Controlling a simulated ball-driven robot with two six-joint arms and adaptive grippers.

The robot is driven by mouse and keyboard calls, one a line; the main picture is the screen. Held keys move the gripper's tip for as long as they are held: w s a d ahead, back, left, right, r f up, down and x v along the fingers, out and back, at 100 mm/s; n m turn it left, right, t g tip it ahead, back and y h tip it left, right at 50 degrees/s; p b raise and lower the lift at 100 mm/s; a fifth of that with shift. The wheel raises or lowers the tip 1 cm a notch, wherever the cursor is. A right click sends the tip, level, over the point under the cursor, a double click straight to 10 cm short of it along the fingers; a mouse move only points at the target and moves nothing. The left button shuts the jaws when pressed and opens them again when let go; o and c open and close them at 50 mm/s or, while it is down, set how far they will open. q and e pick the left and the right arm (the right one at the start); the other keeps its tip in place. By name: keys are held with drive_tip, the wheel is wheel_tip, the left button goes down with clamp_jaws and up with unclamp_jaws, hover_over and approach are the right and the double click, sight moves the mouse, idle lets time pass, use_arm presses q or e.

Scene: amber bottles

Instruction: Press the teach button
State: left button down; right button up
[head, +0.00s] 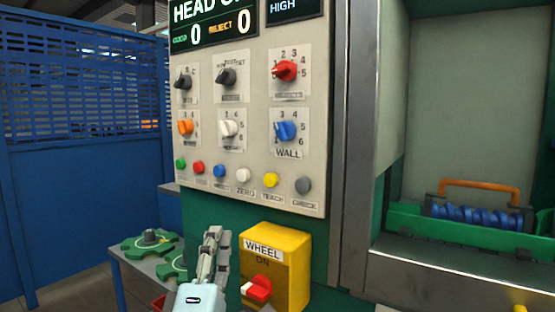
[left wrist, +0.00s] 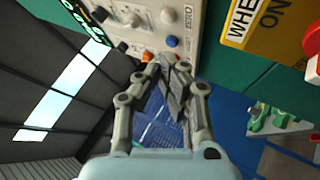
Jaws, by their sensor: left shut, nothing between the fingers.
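The teach button is the yellow push button (head: 271,180) labelled TEACH, in the bottom row of the cream control panel (head: 250,195) in the head view. It sits between the white ZERO button (head: 243,175) and the grey CHECK button (head: 303,185). My left gripper (head: 214,236) is below the panel and to the left of the yellow button, apart from it, fingers pointing up. In the left wrist view the fingers (left wrist: 172,68) are closed together with nothing between them. I cannot make out the yellow button in that view. My right gripper is not in view.
A yellow WHEEL box (head: 290,262) with a red switch (head: 257,289) stands right of my left gripper. Several knobs, including a red one (head: 285,70), sit above the buttons. A table with green gears (head: 150,242) is at left. A blue fence (head: 80,190) stands behind.

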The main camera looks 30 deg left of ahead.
sight(271, 180)
use_arm(q)
wheel_tip(271, 180, up, 7)
drive_tip(key=n+y+p, duration=0.1)
drive_tip(key=p, duration=0.2)
drive_tip(key=shift+d, duration=0.2)
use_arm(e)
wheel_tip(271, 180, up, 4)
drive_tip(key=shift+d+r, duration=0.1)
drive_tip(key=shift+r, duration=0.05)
use_arm(q)
drive_tip(key=shift+f, duration=0.1)
drive_tip(key=w+b, duration=0.1)
drive_tip(key=w, duration=0.7)
drive_tip(key=shift+w+d+b, duration=0.35)
drive_tip(key=shift+b, duration=0.05)
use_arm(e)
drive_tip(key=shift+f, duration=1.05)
use_arm(q)
drive_tip(key=shift+w, duration=0.1)
drive_tip(key=shift+w, duration=0.35)
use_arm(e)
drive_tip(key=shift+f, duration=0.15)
